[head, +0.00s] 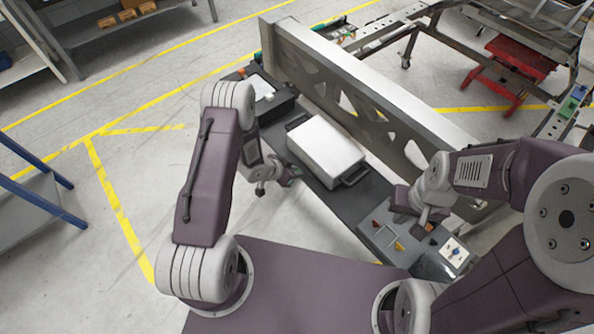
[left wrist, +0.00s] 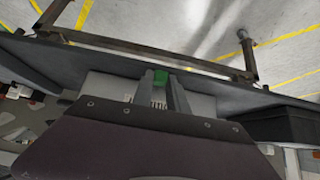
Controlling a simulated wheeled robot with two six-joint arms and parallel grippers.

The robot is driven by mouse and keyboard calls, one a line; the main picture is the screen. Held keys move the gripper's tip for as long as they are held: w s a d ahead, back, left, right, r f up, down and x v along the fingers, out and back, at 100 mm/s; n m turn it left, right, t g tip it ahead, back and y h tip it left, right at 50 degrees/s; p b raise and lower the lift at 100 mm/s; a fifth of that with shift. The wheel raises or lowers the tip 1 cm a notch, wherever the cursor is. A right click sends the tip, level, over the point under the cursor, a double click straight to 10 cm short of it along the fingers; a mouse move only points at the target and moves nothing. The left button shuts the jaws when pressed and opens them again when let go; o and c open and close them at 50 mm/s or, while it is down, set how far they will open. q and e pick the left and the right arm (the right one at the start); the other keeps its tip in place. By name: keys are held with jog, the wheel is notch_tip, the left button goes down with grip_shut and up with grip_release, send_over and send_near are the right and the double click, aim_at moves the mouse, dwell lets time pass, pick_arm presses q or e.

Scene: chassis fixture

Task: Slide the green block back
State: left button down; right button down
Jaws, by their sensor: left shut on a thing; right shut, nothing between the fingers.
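In the left wrist view the green block (left wrist: 161,77) shows as a small patch between the fingertips of my left gripper (left wrist: 163,92), which is shut on it. Most of the block is hidden by the fingers. In the head view my left gripper (head: 284,177) is low beside the near edge of the dark bench (head: 315,190), left of the white case; the block is too small there to make out. My right gripper (head: 424,216) is shut and empty above the grey control panel (head: 375,228) at the right end of the bench.
A white case (head: 325,148) with dark handles lies on the bench. A long grey beam (head: 345,75) runs behind it. The panel carries small coloured levers (head: 399,246). A dark bar frame (left wrist: 150,58) crosses the left wrist view. The floor left of the bench is clear.

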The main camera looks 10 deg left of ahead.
pick_arm(q)
jog(key=shift+s+a, duration=0.1)
jog(key=c, duration=1.2)
grip_release()
jog(key=shift+c, duration=0.2)
jog(key=p+v, duration=0.3)
jog(key=v, duration=0.2)
jog(key=shift+s+a+r+p, duration=0.1)
jog(key=shift+s+a+p, duration=0.1)
jog(key=shift+s+p, duration=0.15)
jog(key=shift+w, duration=0.1)
